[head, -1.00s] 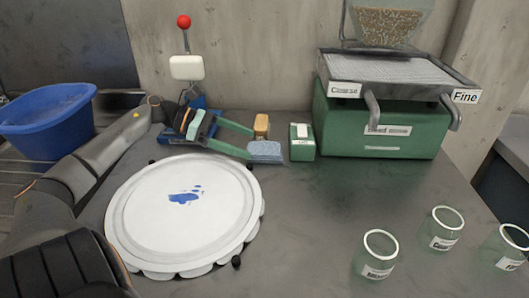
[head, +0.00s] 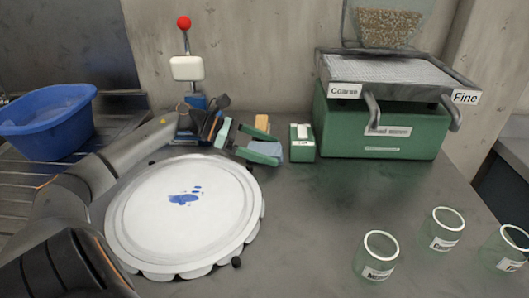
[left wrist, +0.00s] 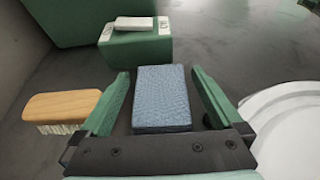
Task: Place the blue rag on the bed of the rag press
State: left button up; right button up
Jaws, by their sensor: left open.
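The blue rag (head: 279,151) is a light blue folded pad on the bench top, beside a small green box. In the left wrist view the rag (left wrist: 162,98) lies between the two green fingers of my left gripper, with a gap on each side. My left gripper (head: 262,144) is open and reaches low over the bench at the rag. The rag press (head: 187,68) stands at the back left, with a white block and a red-knobbed lever. Its bed is mostly hidden behind my left arm and gripper. My right gripper is not in view.
A wooden brush (left wrist: 62,105) lies close to one finger. The small green box (head: 302,150) stands right of the rag. A round white lid (head: 150,235) with blue stains lies in front. A green mill (head: 380,135) and glass jars (head: 380,255) are at right; a blue tub (head: 50,135) is at left.

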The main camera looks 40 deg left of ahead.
pick_arm(q)
jog(key=c, duration=1.3)
